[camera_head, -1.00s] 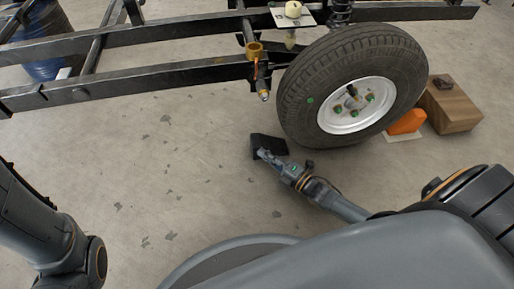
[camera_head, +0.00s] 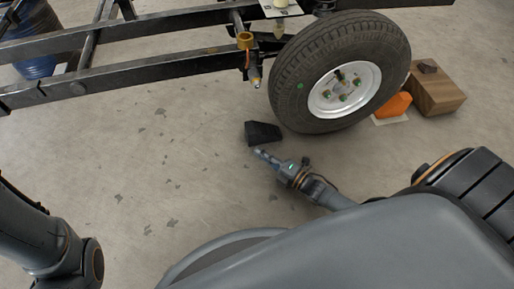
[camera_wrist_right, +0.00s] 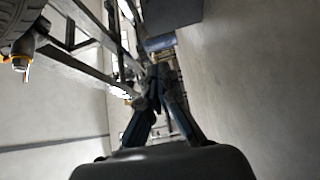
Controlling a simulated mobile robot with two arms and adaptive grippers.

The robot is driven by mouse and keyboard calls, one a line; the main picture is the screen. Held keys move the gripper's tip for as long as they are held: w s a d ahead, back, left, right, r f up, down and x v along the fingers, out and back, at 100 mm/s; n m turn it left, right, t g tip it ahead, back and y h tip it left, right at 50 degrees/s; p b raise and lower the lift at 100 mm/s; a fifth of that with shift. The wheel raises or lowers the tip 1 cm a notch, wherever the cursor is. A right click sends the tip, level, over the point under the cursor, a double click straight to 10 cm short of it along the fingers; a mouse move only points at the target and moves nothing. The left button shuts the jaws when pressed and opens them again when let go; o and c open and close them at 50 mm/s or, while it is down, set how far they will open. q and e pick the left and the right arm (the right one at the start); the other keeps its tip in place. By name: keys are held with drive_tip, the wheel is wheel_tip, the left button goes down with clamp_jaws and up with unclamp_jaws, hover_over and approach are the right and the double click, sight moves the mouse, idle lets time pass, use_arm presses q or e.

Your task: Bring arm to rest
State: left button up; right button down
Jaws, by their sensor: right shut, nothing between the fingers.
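My right gripper (camera_head: 262,154) is shut and empty in the head view, low over the concrete floor in front of the wheel (camera_head: 340,75). Its fingertips lie just in front of a black wedge-shaped chock (camera_head: 263,133), and a small gap seems to show between them. In the right wrist view the right gripper's fingers (camera_wrist_right: 157,80) come together at their tips. A dark block at the top edge (camera_wrist_right: 172,12) of that view may be the chock. My left arm shows at the left of the head view, but its gripper is out of view.
A black steel frame (camera_head: 130,65) with a brass-coloured fitting (camera_head: 245,40) spans the back. An orange wedge (camera_head: 393,106) stands right of the wheel beside a wooden block (camera_head: 437,91) with a small dark piece on top. The floor (camera_head: 170,160) at centre left is clear.

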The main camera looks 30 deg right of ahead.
drive_tip(key=p+v, duration=0.2)
drive_tip(key=v, duration=0.4)
drive_tip(key=shift+r, duration=0.1)
drive_tip(key=shift+p+v, duration=0.3)
drive_tip(key=shift+v, duration=0.45)
